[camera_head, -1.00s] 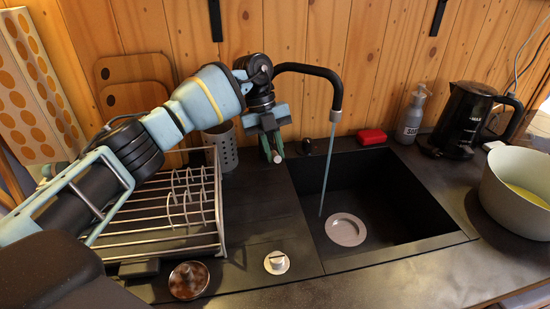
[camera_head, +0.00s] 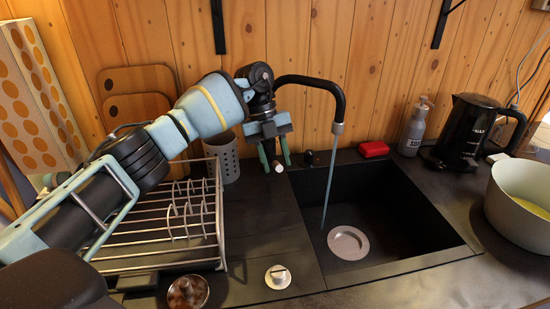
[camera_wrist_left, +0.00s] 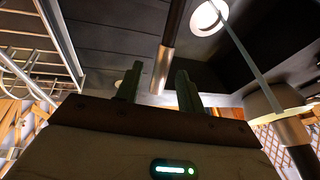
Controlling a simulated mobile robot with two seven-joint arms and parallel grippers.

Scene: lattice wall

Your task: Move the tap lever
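The black gooseneck tap (camera_head: 318,82) has a metal nozzle, and water runs from it into the sink. My left gripper (camera_head: 274,158) is at the left of the tap, pointing down, with its green fingers apart. A small pale tip (camera_head: 279,168), seemingly the tap lever's end, shows between the fingers. In the left wrist view a dark rod with a metal tip (camera_wrist_left: 163,68), likely the lever, lies between the open fingertips (camera_wrist_left: 158,82). I cannot tell whether either finger touches it. The nozzle (camera_wrist_left: 290,134) is at the right there. My right gripper is out of view.
The black sink (camera_head: 400,222) is right of the gripper. A wire dish rack (camera_head: 150,262) and a grey cutlery cup (camera_head: 224,160) are to its left. A red sponge (camera_head: 374,149), soap bottle (camera_head: 414,127), black kettle (camera_head: 466,130) and pot (camera_head: 520,215) are farther right.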

